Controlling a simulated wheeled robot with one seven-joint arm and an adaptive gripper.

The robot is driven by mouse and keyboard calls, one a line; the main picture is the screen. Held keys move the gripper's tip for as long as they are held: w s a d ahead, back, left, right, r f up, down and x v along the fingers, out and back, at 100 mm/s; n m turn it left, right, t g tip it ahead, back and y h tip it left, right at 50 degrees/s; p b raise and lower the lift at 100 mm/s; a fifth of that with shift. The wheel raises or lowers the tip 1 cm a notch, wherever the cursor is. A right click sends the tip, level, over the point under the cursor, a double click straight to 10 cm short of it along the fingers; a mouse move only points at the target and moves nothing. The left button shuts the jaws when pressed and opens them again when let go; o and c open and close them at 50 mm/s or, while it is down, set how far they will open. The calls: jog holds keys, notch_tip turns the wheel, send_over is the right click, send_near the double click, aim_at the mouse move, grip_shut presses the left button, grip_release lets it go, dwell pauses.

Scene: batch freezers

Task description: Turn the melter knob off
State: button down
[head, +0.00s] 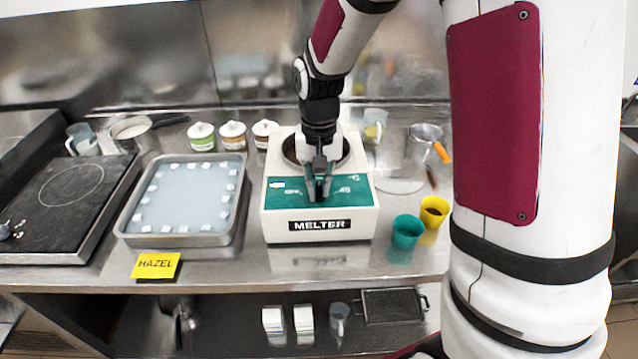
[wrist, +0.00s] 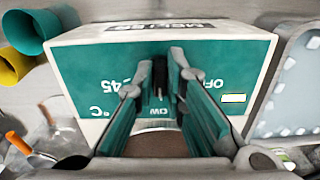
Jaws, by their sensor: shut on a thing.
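The melter (head: 280,228) is a white box with a round well on top and a sloping green panel (head: 355,193), standing mid-counter in the head view. My gripper (head: 319,194) reaches down from above to the middle of this panel. In the wrist view, my gripper's two fingers (wrist: 160,82) are closed on the small dark knob (wrist: 160,72). The panel there appears upside down, with OFF right of the fingers and 45 and °C left of them. The knob is mostly hidden between the fingers in the head view. Its exact pointing direction is unclear.
A metal tray (head: 128,227) of pale liquid with white cubes stands left of the melter, with a yellow HAZEL card (head: 156,265) before it. A green cup (head: 405,231) and a yellow cup (head: 434,211) stand close on the right. Several lidded jars stand behind.

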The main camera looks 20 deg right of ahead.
jog(key=n, duration=0.2)
jog(key=n+p, duration=0.1)
jog(key=n, duration=0.2)
jog(key=n+p, duration=0.1)
jog(key=n, duration=0.1)
jog(key=shift+d+r, duration=0.15)
jog(key=shift+d, duration=0.15)
jog(key=n+p, duration=0.1)
jog(key=n, duration=0.3)
jog(key=shift+d, duration=0.1)
jog(key=shift+w+n+p, duration=0.15)
jog(key=shift+n+p, duration=0.25)
jog(key=shift+n, duration=1.2)
jog(key=c, duration=1.6)
grip_release()
jog(key=shift+c, duration=0.2)
notch_tip(320, 180, up, 12)
